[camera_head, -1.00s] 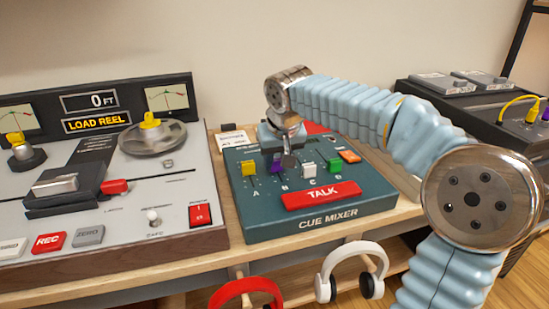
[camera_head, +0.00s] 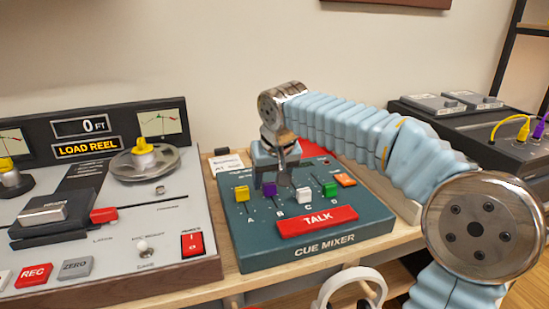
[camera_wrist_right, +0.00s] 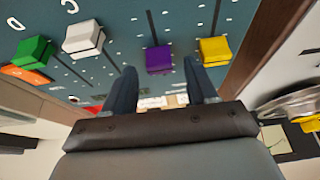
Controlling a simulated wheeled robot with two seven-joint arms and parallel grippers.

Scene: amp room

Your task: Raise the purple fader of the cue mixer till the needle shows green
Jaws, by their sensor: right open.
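The teal cue mixer (camera_head: 360,240) sits on the wooden bench. Its purple fader (camera_head: 269,188) stands between the yellow fader (camera_head: 242,194) and the white fader (camera_head: 304,195). My right gripper (camera_head: 271,182) is open and empty over the mixer, close to the purple fader. In the right wrist view, the purple fader (camera_wrist_right: 158,59) lies beyond the gap between the fingers (camera_wrist_right: 160,78), with nothing gripped. The yellow fader (camera_wrist_right: 214,50) is close to one fingertip in that picture. I cannot make out a needle on the mixer; my gripper and arm cover part of its back. My left gripper is not in view.
A grey tape machine (camera_head: 120,240) with a needle meter (camera_head: 162,121) stands at left. White headphones (camera_head: 350,283) hang below the front edge.

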